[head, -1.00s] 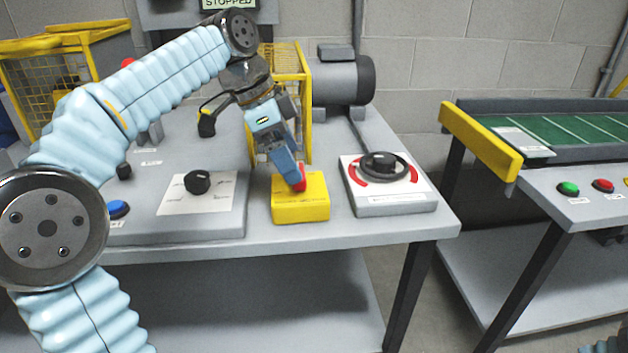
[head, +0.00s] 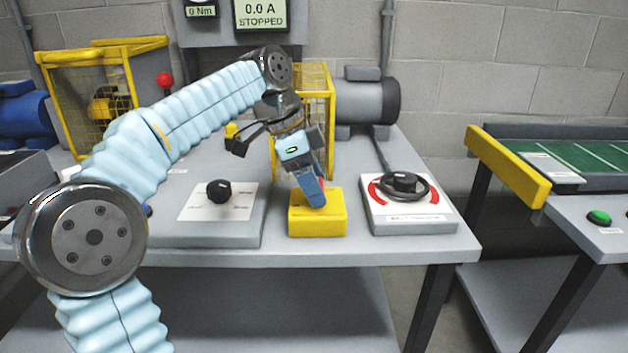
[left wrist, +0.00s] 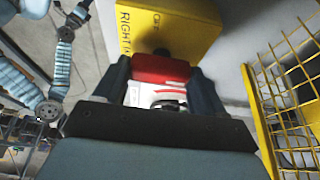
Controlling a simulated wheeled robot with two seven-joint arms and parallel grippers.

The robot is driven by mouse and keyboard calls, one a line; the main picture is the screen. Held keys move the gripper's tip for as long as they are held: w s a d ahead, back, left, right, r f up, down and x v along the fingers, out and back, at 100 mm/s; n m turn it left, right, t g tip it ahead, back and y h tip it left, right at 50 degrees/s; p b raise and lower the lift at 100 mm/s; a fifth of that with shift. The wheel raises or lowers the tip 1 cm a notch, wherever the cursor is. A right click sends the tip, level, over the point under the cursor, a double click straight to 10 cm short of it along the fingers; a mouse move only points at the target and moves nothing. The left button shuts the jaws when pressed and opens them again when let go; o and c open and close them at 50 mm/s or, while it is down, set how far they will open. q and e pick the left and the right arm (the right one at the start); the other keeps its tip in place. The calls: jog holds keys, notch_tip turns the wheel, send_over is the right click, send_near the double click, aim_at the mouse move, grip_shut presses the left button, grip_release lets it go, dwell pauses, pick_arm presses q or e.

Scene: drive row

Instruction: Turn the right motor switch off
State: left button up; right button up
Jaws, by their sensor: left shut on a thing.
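The right motor switch is a yellow box (head: 317,222) at the front edge of the grey bench, between the dial panel and the red-marked rotary panel. In the left wrist view its yellow face (left wrist: 185,28) carries black lettering that starts "RIGHT". Its red handle (left wrist: 160,69) sits between the two fingers of my left gripper (left wrist: 162,82), which is shut on it. In the head view the left gripper (head: 315,198) comes down over the box and hides most of the handle. My right gripper is in neither view.
A display (head: 262,14) on the wall reads 0.0 A, STOPPED. A yellow mesh guard (head: 318,90) and a grey motor (head: 366,100) stand behind the switch. A black-knobbed dial panel (head: 240,205) lies left, a rotary panel (head: 410,215) right. A green conveyor (head: 590,153) stands farther right.

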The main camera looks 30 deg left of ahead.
pick_arm(q)
jog(key=shift+n, duration=0.3)
jog(key=n+t+y, duration=0.1)
jog(key=n, duration=0.2)
jog(key=shift+s+d, duration=0.1)
jog(key=n+y, duration=0.1)
jog(key=n, duration=0.2)
jog(key=n+t+y+p, duration=0.1)
jog(key=n, duration=0.1)
jog(key=shift+d+r+n, duration=0.1)
jog(key=shift+d+n, duration=0.05)
jog(key=shift+n, duration=0.25)
jog(key=n+y, duration=0.1)
jog(key=n, duration=0.2)
jog(key=shift+d+n+y, duration=0.1)
jog(key=shift+n+y, duration=0.2)
jog(key=shift+n, duration=0.1)
jog(key=shift+d+n+y, duration=0.1)
jog(key=shift+n+y, duration=0.8)
jog(key=shift+n, duration=1.4)
jog(key=o, duration=1)
jog(key=shift+o, duration=0.2)
